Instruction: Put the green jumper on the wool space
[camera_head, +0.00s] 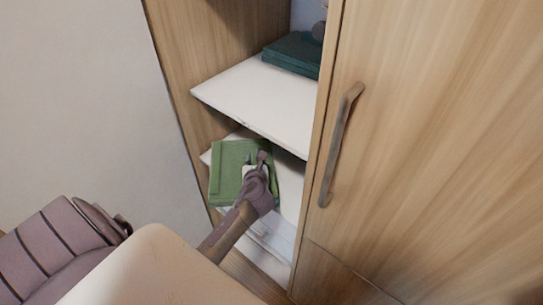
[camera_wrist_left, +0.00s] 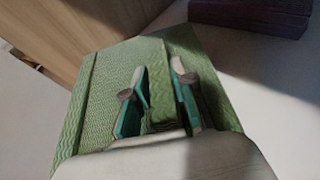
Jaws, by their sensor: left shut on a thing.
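The green jumper (camera_head: 230,170) is a folded, knitted piece at the lower white shelf of the wardrobe. My left gripper (camera_head: 259,163) reaches in over it. In the left wrist view the jumper (camera_wrist_left: 105,85) lies flat under the fingers, and my left gripper (camera_wrist_left: 158,95) is shut on a raised fold of it between the two fingers. Whether the jumper rests on the shelf or hangs just above it I cannot tell. No label marks a wool space. My right gripper is not in view.
An upper white shelf (camera_head: 255,100) sits above the jumper, with folded dark teal clothes (camera_head: 293,53) at its back. A closed wooden door (camera_head: 430,140) with a handle (camera_head: 341,145) stands on the right. A dark folded item (camera_wrist_left: 250,16) lies beyond the jumper.

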